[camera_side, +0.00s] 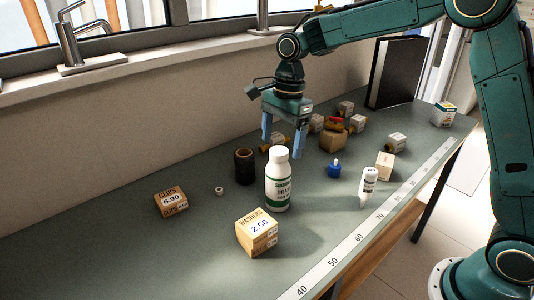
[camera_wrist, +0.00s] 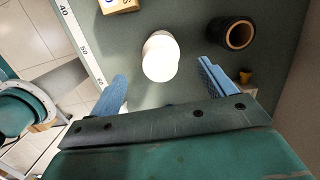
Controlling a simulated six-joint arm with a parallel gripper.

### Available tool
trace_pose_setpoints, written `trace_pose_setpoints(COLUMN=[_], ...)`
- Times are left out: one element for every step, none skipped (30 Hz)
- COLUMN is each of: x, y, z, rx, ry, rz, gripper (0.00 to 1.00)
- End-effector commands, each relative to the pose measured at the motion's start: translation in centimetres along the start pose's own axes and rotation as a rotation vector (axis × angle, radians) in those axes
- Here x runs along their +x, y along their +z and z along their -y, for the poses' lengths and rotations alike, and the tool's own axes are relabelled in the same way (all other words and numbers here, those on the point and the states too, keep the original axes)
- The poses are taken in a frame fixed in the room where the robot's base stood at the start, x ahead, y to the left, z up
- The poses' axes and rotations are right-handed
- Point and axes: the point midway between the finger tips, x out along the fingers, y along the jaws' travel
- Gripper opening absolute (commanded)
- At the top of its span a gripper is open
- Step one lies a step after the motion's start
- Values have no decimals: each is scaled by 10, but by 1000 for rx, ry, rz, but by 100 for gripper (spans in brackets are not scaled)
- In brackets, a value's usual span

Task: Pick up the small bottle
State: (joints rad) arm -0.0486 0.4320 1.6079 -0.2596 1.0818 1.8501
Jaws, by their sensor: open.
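A white bottle with a green label and white cap (camera_side: 279,185) stands upright on the bench; from above it is a white round shape in the wrist view (camera_wrist: 160,57). Which one the task means by small bottle I cannot tell for certain. My gripper (camera_side: 284,144) is open and empty, its blue fingers pointing down near the labelled bottle's cap. In the wrist view that bottle shows just beyond the gap between the fingertips (camera_wrist: 162,78).
A dark pipe sleeve (camera_side: 244,167) stands close left of the labelled bottle. A washers box (camera_side: 257,233) is in front, a clips box (camera_side: 171,201) at left. Fittings and small boxes (camera_side: 333,141) crowd behind. A ruler strip (camera_side: 345,247) runs along the front edge.

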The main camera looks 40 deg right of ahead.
Motion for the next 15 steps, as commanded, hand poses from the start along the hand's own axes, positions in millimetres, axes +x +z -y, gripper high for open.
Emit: trace_pose_setpoints(x=[7,10,14,15,17,18,19,20,20,20,20,20,21,21,23], y=[0,0,0,0,0,0,0,0,0,0,0,0,0,0,0], z=[0,0,0,0,0,0,0,0,0,0,0,0,0,0,0], rx=[-1,-1,-1,0,0,0,0,0,0,0,0,0,0,0,0], ry=[4,3,3,2,1,0,0,0,0,0,-1,0,0,0,1], rz=[0,0,0,0,0,0,0,0,-1,-1,0,0,0,0,0], gripper=[83,83,83,83,83,83,83,83,83,83,83,83,83,83,83])
